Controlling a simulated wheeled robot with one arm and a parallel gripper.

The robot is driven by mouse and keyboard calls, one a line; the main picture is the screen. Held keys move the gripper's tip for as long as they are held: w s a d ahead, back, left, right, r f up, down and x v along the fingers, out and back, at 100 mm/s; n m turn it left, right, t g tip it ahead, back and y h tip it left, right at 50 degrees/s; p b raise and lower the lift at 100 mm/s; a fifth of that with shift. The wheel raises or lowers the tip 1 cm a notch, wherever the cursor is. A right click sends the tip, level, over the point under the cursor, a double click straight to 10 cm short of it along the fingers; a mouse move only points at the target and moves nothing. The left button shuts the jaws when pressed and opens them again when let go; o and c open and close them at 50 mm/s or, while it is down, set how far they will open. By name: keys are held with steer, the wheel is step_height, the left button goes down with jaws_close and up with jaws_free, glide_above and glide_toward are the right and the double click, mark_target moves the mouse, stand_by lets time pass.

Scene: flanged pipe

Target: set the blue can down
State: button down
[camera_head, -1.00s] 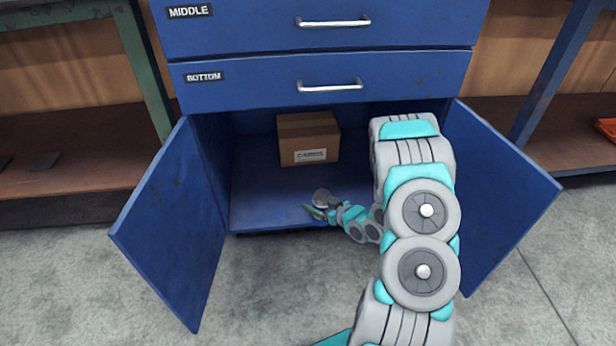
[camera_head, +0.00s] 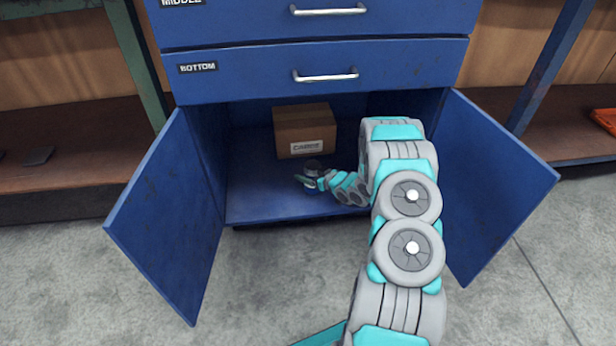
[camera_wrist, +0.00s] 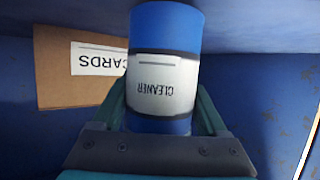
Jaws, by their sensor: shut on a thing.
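The blue can (camera_wrist: 165,28) has a white band that reads "CLEANER" and fills the middle of the wrist view. My gripper (camera_wrist: 160,115) is shut on it, with a finger on each side. In the head view my gripper (camera_head: 312,180) is inside the open lower cabinet, in front of the cardboard box.
A cardboard box (camera_head: 305,132) stands at the back of the cabinet. The open left door (camera_head: 170,220) and right door (camera_head: 495,185) flank the opening. The bottom drawer (camera_head: 400,70) is shut above it. The cabinet floor left of the can is clear.

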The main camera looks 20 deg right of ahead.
steer(key=shift+f, duration=0.75)
steer(key=shift+r, duration=0.1)
jaws_free()
